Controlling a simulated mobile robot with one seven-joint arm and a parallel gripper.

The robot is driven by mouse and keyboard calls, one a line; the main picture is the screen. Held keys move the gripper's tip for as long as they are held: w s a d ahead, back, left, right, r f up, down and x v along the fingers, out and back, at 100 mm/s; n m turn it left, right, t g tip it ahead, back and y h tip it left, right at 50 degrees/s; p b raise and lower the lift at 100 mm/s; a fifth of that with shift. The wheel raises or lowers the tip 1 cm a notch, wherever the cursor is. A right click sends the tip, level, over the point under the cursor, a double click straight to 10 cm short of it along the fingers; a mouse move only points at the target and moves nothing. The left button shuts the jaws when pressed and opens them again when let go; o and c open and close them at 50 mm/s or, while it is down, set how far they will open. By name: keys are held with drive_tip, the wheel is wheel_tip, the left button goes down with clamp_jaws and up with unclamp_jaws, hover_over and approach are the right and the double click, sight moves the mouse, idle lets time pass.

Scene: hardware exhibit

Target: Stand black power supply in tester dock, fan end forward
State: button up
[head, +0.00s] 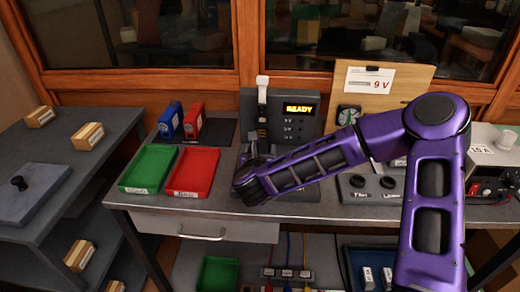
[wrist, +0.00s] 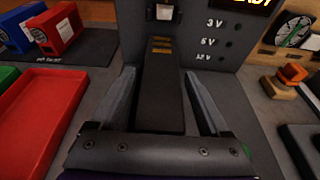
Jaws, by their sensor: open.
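The tester dock (head: 305,122) is a dark grey upright panel at the back of the bench, with a lit READY display and 3 V, 5 V and 12 V marks. A long black block (wrist: 160,95), which looks like the black power supply, is against the dock's left part. Brass-coloured strips show near its far end, below a white-faced part (wrist: 164,12) of the dock. My gripper (wrist: 158,78) is open, one finger on each side of the block, with gaps visible. I cannot see a fan or tell how the block is seated.
Blue (head: 171,120) and red (head: 194,120) units stand on a dark mat left of the dock. Green (head: 148,169) and red (head: 188,172) trays lie in front.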

drive_tip(key=shift+r, duration=0.25)
drive_tip(key=p+v, duration=0.1)
drive_tip(key=v, duration=1.1)
